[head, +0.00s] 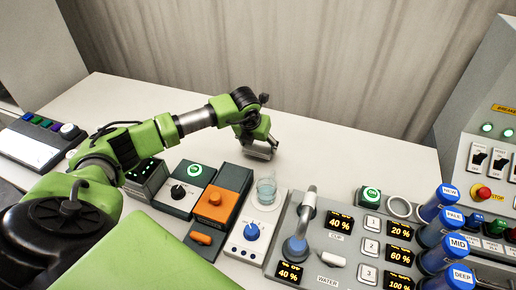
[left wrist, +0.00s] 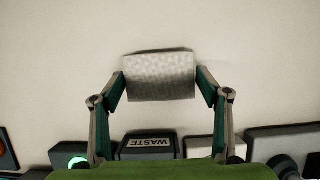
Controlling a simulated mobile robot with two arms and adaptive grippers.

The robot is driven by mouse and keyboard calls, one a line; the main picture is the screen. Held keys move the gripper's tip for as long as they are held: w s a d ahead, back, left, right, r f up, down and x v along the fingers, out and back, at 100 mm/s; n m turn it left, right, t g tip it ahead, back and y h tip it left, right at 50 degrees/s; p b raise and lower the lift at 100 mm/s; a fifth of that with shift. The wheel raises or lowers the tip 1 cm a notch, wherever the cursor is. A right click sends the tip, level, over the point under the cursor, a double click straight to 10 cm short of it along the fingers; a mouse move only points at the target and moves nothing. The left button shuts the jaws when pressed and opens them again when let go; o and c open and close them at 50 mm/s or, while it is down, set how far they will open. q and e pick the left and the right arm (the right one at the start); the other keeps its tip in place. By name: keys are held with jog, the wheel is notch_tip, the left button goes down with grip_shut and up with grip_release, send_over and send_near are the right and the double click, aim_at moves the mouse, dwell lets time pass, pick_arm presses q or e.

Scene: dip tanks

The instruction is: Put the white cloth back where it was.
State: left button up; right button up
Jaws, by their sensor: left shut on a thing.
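The white cloth (left wrist: 160,78) shows in the left wrist view as a pale, flat-faced rectangle between the two fingertips. My left gripper (head: 262,148) is shut on it, one finger at each side. In the head view the gripper hangs low over the bare back part of the white table (head: 340,160), behind the orange unit and the glass. The cloth is mostly hidden there by the fingers. A thin dark shadow edges it in the wrist view; I cannot tell if it touches the table. My right gripper is not in view.
A glass of water (head: 266,190) stands on a white knobbed unit (head: 250,233). An orange unit (head: 224,205) and a tap panel (head: 320,245) flank it. Blue cylinders (head: 440,203) stand at right. A box marked WASTE (left wrist: 149,145) shows near the gripper. The table's back is clear.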

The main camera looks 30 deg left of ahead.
aim_at(257, 149)
pick_arm(q)
notch_tip(257, 149, down, 2)
jog(key=shift+s+d+f+p, duration=0.1)
jog(key=shift+p, duration=0.4)
jog(key=shift+f, duration=0.25)
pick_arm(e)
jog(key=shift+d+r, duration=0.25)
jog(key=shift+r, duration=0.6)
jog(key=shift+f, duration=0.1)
pick_arm(q)
jog(key=o, duration=0.5)
jog(key=shift+f+b, duration=0.15)
jog(key=shift+b, duration=0.15)
jog(key=o, duration=0.4)
jog(key=shift+o, duration=0.2)
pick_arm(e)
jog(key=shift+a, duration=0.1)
